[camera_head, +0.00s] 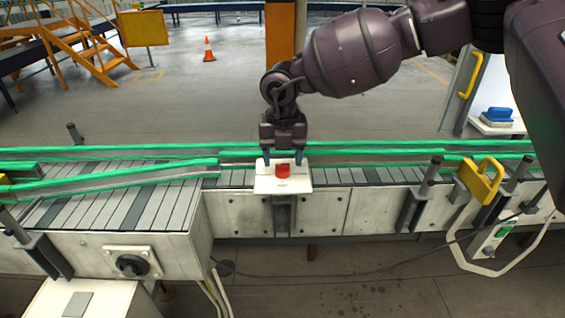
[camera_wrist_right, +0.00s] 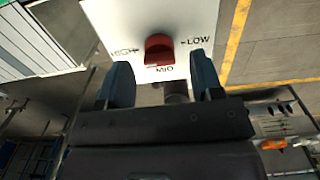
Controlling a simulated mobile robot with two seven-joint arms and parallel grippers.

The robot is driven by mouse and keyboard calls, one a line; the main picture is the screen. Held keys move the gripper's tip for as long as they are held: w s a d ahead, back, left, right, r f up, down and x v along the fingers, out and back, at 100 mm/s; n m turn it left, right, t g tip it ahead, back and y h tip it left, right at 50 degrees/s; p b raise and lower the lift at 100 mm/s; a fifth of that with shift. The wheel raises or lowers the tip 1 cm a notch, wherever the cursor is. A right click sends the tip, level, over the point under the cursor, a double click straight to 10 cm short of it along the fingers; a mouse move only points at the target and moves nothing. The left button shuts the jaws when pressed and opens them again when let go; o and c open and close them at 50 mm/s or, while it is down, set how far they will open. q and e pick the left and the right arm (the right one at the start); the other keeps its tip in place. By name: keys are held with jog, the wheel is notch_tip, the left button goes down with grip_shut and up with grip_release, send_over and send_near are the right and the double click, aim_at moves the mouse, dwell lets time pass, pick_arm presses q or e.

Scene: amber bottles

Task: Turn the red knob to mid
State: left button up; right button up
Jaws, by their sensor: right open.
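The red knob (camera_head: 282,171) sits on a white panel (camera_head: 262,184) mounted at the front edge of the conveyor. In the right wrist view the red knob (camera_wrist_right: 159,48) shows on the white panel (camera_wrist_right: 110,12), with the labels HIGH, MID and LOW around it. Which label the knob points to I cannot tell for sure. My right gripper (camera_head: 283,160) is above and behind the knob, fingers pointing down. In the wrist view its two blue fingers (camera_wrist_right: 165,84) are apart with nothing between them, short of the knob. My left gripper is not in view.
The conveyor (camera_head: 375,176) with green rails runs across the view. A black rotary switch (camera_head: 132,265) is on its left housing. A yellow padlock-shaped part (camera_head: 481,180) stands at the right. An orange cone (camera_head: 208,49) is on the floor behind.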

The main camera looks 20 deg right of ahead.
aim_at(283, 169)
jog(key=shift+f, duration=1.25)
jog(key=c, duration=0.9)
